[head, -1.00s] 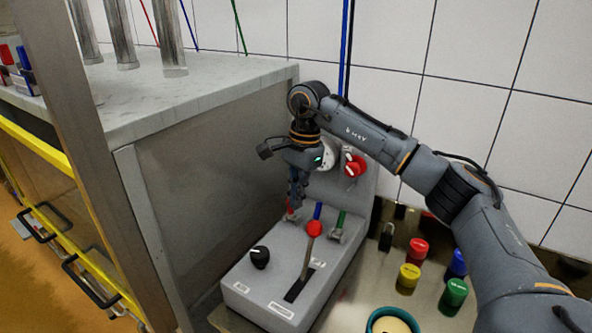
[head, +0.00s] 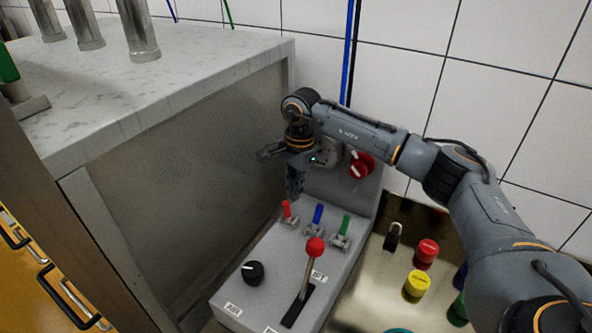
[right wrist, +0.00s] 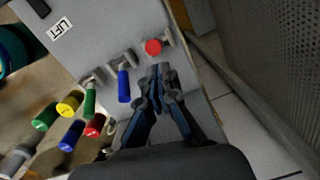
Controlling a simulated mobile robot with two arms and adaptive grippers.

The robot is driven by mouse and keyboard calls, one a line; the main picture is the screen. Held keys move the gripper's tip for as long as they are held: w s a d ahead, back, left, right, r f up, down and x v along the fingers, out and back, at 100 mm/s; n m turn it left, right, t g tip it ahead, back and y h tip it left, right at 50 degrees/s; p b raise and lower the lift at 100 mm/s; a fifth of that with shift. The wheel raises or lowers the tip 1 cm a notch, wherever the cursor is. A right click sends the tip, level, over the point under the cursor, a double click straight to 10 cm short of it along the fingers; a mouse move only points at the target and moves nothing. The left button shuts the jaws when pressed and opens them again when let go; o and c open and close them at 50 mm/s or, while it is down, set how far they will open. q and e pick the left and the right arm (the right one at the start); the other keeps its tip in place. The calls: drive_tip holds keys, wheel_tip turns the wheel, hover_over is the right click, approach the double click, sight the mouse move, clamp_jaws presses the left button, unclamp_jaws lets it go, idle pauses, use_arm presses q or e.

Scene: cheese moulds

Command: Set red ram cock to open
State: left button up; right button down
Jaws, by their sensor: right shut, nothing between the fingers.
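The red ram cock (head: 286,209) is the leftmost of three small cocks on the grey control box in the head view. In the right wrist view its red handle (right wrist: 153,47) shows nearly end-on, just beyond the fingertips. My right gripper (head: 294,193) is shut and empty, pointing down just above and behind the red cock. In the right wrist view the closed fingertips (right wrist: 160,72) are close to the red handle; I cannot tell whether they touch it. My left gripper is not in view.
A blue cock (head: 317,213) and a green cock (head: 345,224) stand right of the red one. A red-ball lever (head: 315,247) and a black knob (head: 254,272) are in front. Red knobs (head: 360,166) are on the upright panel. A steel cabinet (head: 190,180) stands at left.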

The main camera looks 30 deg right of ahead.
sight(287, 212)
drive_tip(key=shift+s+a+f, duration=0.1)
drive_tip(key=shift+a+f, duration=0.05)
drive_tip(key=shift+f, duration=0.65)
drive_tip(key=shift+f, duration=0.1)
drive_tip(key=shift+s+a+f+b, duration=0.15)
drive_tip(key=shift+a+b, duration=0.15)
drive_tip(key=shift+b, duration=0.3)
drive_tip(key=shift+s+a+b, duration=0.15)
drive_tip(key=shift+a+b, duration=0.15)
drive_tip(key=shift+b, duration=0.3)
drive_tip(key=shift+s+a+b, duration=0.15)
drive_tip(key=shift+a+b, duration=0.1)
drive_tip(key=shift+b, duration=0.1)
drive_tip(key=shift+s+a, duration=0.1)
drive_tip(key=shift+a, duration=0.05)
drive_tip(key=shift+r, duration=0.2)
